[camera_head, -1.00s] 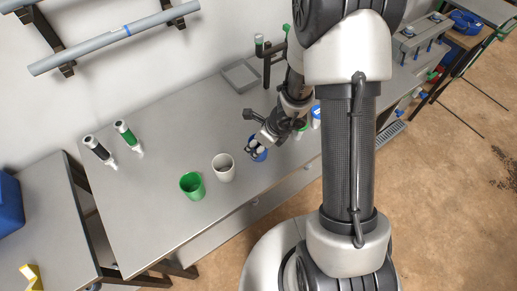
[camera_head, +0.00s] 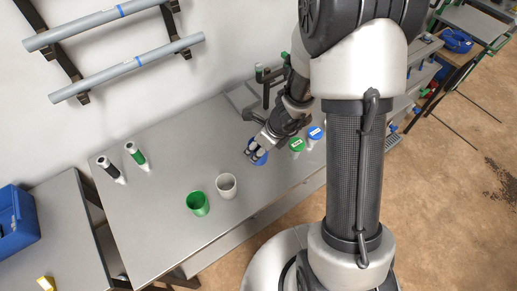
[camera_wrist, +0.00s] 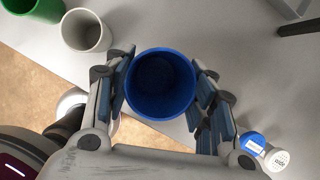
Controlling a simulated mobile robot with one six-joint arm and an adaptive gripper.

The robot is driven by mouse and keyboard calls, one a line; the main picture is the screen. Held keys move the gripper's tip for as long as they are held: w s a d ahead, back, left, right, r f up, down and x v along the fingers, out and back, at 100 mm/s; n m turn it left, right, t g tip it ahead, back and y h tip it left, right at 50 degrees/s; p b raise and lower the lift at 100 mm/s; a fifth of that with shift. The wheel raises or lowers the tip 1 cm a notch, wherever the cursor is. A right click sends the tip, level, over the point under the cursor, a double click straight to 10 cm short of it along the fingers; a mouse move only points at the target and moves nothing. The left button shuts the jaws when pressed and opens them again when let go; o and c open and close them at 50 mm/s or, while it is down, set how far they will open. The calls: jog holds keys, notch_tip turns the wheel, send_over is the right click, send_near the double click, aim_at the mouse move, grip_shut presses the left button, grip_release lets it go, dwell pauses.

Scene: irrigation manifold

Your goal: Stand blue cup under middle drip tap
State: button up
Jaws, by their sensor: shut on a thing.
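The blue cup (camera_wrist: 162,88) is between the fingers of my gripper (camera_wrist: 162,92), seen from above in the wrist view with its round mouth open and dark inside. A finger lies along each side of it. In the head view the blue cup (camera_head: 261,158) shows partly behind the fingers of my gripper (camera_head: 256,151), over the grey bench. I cannot tell whether its base touches the bench. I cannot make out the middle drip tap in either view.
A white cup (camera_head: 226,186) and a green cup (camera_head: 197,203) stand left of my gripper. Green-lidded (camera_head: 297,145) and blue-lidded (camera_head: 315,132) containers stand to its right, close by. A grey tray (camera_head: 243,97) lies behind.

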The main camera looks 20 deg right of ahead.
notch_tip(320, 180, up, 9)
jog(key=p, duration=0.5)
jog(key=a+f+n+g+y+b, duration=0.1)
jog(key=a+f+n+g+b, duration=0.35)
jog(key=n, duration=0.85)
jog(key=d+n+g+h+b, duration=0.1)
jog(key=n, duration=0.4)
jog(key=s+d+n+g+h+b, duration=0.1)
jog(key=n+b, duration=0.1)
jog(key=n, duration=0.3)
jog(key=d+n+g+h+b, duration=0.1)
jog(key=d+n, duration=0.1)
jog(key=n, duration=0.3)
jog(key=shift+s+d+f+g+h+b, duration=0.1)
jog(key=shift+s+f+g+h+b, duration=0.15)
jog(key=shift+s+h+b, duration=0.15)
